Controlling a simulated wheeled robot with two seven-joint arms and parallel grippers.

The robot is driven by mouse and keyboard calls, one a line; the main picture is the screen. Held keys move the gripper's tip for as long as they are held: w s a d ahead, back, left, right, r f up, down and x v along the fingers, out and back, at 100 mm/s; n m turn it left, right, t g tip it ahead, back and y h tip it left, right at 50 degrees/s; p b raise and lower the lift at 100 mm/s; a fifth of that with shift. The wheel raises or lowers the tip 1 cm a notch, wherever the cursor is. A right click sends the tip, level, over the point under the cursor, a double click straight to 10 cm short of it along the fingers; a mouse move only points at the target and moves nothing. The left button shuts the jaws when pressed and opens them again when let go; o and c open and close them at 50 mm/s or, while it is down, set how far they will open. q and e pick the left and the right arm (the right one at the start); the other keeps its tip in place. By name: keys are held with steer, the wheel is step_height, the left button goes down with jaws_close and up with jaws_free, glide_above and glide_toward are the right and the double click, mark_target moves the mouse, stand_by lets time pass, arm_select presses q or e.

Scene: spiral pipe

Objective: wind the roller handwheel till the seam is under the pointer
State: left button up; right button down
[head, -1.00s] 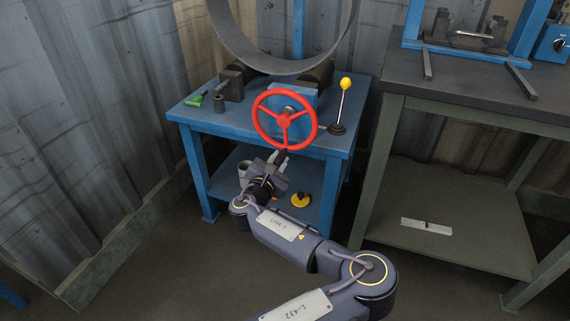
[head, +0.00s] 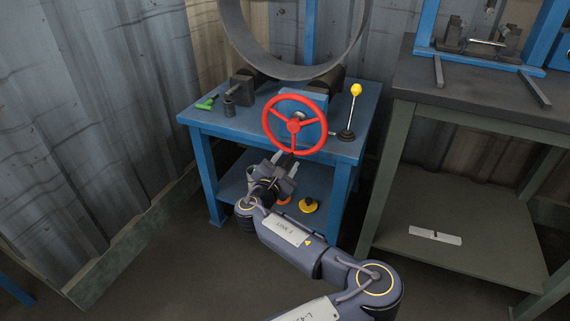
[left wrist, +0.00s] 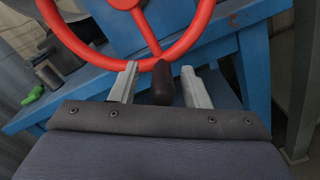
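The red handwheel (head: 294,126) is mounted on the front of the blue bench, and its rim (left wrist: 78,45) crosses the top of the left wrist view. A dark handle knob (left wrist: 162,84) sticks out from the lower rim toward me. My left gripper (head: 287,160) is just below the wheel, with its open fingers on either side of the knob and visible gaps at both sides. A large grey pipe ring (head: 244,48) stands on the rollers above the wheel, its top cut off. I cannot make out the seam or the pointer. My right gripper is not in view.
A lever with a yellow knob (head: 356,90) stands right of the wheel. A green-handled tool (head: 206,104) lies on the bench's left. A yellow round object (head: 309,205) is on the lower shelf. A dark-topped bench (head: 480,105) stands at right.

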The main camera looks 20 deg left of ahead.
arm_select(q)
steer(key=shift+f, duration=0.1)
steer(key=s+p, duration=0.1)
steer(key=s, duration=0.6)
steer(key=shift+s+p, duration=0.35)
steer(key=shift+s, duration=0.05)
steer(key=shift+a, duration=0.15)
